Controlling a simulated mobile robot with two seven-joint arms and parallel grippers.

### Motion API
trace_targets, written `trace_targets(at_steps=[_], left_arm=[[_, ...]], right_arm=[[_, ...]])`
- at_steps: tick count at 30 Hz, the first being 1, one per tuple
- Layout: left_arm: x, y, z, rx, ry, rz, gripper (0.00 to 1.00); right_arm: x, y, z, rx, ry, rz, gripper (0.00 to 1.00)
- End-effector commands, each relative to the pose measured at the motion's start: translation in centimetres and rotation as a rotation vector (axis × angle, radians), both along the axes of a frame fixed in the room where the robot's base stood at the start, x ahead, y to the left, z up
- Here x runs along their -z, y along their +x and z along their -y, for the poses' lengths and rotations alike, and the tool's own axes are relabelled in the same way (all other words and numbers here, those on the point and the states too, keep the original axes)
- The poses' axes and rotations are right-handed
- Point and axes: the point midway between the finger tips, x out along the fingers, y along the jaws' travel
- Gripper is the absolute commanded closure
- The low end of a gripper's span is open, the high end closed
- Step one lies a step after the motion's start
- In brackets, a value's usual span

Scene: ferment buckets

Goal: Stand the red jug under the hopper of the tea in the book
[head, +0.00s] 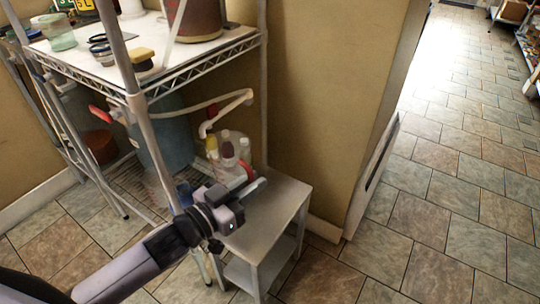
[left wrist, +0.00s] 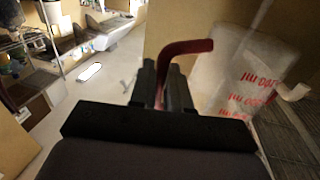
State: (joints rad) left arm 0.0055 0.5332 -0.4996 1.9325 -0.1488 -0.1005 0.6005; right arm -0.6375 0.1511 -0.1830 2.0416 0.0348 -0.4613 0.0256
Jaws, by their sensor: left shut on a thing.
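My left gripper (head: 238,204) reaches in from the lower left, at the edge of a small grey stand. In the left wrist view the gripper (left wrist: 163,90) is shut on a bent red handle (left wrist: 188,46). The handle seems to belong to the whitish jug with red lettering (left wrist: 232,75) beside it. In the head view a red part (head: 248,169) shows just beyond the gripper, near pale containers; the jug's body is hard to make out there. I cannot pick out a hopper, tea or a book with certainty. My right gripper is not in view.
The grey stand (head: 279,201) has a bare top. Several bottles (head: 228,148) stand behind it, below a white pipe (head: 228,104). A wire rack's upper shelf (head: 120,72) holds a brown bucket (head: 197,20). A blue container (head: 168,130) stands lower. Tiled floor is free at right.

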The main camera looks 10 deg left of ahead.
Motion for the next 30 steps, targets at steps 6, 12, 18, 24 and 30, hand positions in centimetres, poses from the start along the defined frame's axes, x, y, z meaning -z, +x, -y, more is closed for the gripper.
trace_targets(at_steps=[6, 12, 18, 24, 30], left_arm=[[-0.8, -0.4, 0.3, -0.021, -0.005, -0.001, 1.0], [-3.3, -2.0, -0.6, -0.181, -0.014, -0.002, 1.0], [-4.9, -3.7, -4.4, -0.405, -0.007, -0.005, 1.0], [-6.2, -5.2, -7.7, -0.561, -0.002, -0.001, 1.0], [-9.3, -5.0, -7.5, -0.55, 0.0, 0.001, 1.0]], right_arm=[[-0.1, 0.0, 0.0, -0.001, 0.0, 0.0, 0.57], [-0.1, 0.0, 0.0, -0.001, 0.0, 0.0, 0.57], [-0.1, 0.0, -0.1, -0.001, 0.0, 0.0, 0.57], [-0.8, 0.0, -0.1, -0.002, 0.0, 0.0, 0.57], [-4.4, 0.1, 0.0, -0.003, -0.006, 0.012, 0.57]])
